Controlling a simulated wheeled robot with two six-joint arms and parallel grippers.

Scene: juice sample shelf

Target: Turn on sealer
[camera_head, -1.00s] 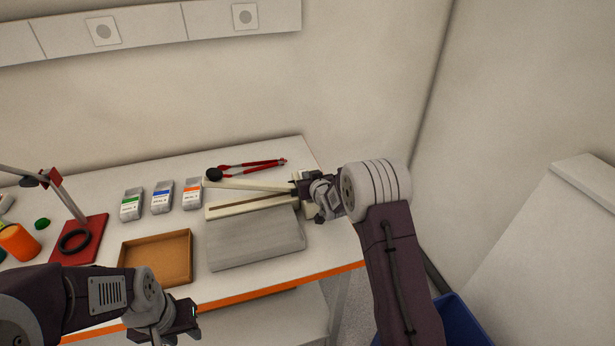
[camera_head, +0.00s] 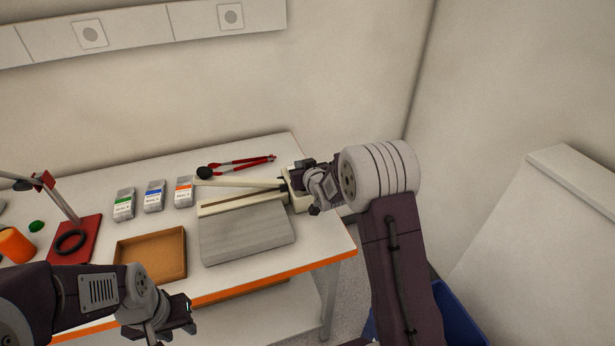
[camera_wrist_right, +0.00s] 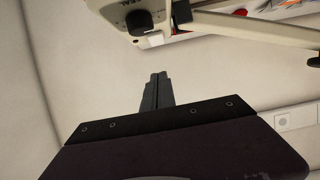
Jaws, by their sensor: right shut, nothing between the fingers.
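The sealer (camera_head: 243,201) is a long cream bar device with a raised lever arm, on the right part of the table. In the right wrist view its end housing (camera_wrist_right: 118,8) shows at the top, with a black knob (camera_wrist_right: 139,22) and partly cut-off lettering. My right gripper (camera_wrist_right: 157,80) is shut and empty, with its fingertips apart from the knob in that picture. In the head view my right wrist is beside the sealer's right end, and its fingertips are hard to make out. My left gripper (camera_head: 188,317) is in front of the table; its jaw opening is unclear.
A grey slab (camera_head: 246,236) lies in front of the sealer, beside a brown tray (camera_head: 183,252). Red-handled pliers (camera_head: 240,163) lie behind it. Several small labelled packs (camera_head: 154,196) stand to the left, near a red stand (camera_head: 80,240). A blue bin (camera_head: 455,322) is at lower right.

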